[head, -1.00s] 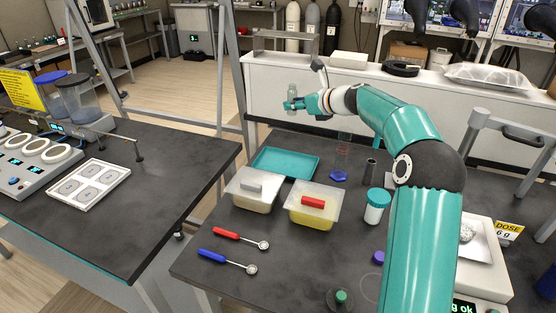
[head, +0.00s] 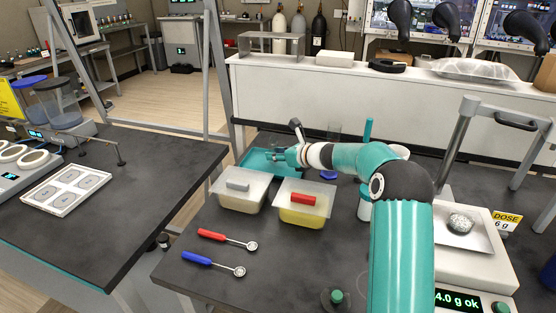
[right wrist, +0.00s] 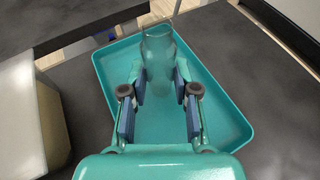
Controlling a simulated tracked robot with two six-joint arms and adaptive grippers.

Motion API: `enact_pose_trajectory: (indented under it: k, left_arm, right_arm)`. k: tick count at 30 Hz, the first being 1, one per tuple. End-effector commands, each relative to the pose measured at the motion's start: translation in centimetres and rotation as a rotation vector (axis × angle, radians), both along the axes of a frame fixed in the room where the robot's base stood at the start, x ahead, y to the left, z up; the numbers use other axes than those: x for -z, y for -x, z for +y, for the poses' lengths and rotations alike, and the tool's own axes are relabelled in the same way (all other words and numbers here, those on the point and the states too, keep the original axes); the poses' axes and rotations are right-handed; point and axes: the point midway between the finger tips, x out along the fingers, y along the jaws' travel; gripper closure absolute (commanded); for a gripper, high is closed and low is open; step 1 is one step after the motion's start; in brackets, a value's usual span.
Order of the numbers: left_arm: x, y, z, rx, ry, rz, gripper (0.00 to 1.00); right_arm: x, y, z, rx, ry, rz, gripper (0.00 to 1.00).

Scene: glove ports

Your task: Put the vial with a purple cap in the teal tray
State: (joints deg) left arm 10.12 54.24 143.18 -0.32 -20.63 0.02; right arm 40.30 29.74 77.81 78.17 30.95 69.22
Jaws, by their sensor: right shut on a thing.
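The teal tray (head: 256,160) lies at the back left of the dark bench, and it fills much of the right wrist view (right wrist: 228,118). My right gripper (head: 276,154) is low over the tray. In the right wrist view, my right gripper (right wrist: 160,80) is shut on a clear, see-through vial (right wrist: 158,48). The vial is over the tray's inside; I cannot tell whether it touches the floor. Its cap colour does not show. No purple cap is visible now; my right arm covers part of the bench. My left gripper is not in view.
Two lidded tubs, one with a grey handle (head: 238,198) and one with a red handle (head: 304,206), stand just in front of the tray. A red scoop (head: 226,239) and a blue scoop (head: 212,262) lie nearer. A balance (head: 462,248) stands at right.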

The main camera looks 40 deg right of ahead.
Motion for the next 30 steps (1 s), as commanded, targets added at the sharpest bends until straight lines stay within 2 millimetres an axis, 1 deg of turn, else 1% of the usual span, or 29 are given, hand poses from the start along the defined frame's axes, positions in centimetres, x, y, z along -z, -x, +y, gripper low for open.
enact_pose_trajectory:
  k: [1,3,9,10,14,25,28,30]
  left_arm:
    - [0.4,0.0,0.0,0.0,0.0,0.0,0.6]
    - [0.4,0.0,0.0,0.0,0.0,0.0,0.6]
    - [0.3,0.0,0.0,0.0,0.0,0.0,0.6]
    - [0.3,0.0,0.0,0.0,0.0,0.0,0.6]
    - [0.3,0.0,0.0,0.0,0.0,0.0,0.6]
    - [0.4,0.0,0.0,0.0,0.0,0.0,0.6]
    - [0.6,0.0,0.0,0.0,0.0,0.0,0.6]
    - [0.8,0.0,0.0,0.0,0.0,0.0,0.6]
  right_arm:
    - [0.8,0.0,0.0,0.001,-0.002,0.001,1.0]
    - [1.2,0.0,0.0,0.001,-0.002,0.0,1.0]
    - [1.2,0.0,0.0,0.0,-0.001,0.0,1.0]
    - [1.2,0.0,0.0,0.0,-0.001,0.0,0.67]
    - [1.2,0.0,0.0,0.0,-0.001,0.0,0.46]
    - [1.0,0.3,-0.1,0.001,0.0,-0.001,0.46]
    - [0.7,1.0,-0.1,0.003,0.001,-0.001,0.46]
    - [0.4,2.0,-0.2,0.005,0.002,-0.001,0.46]
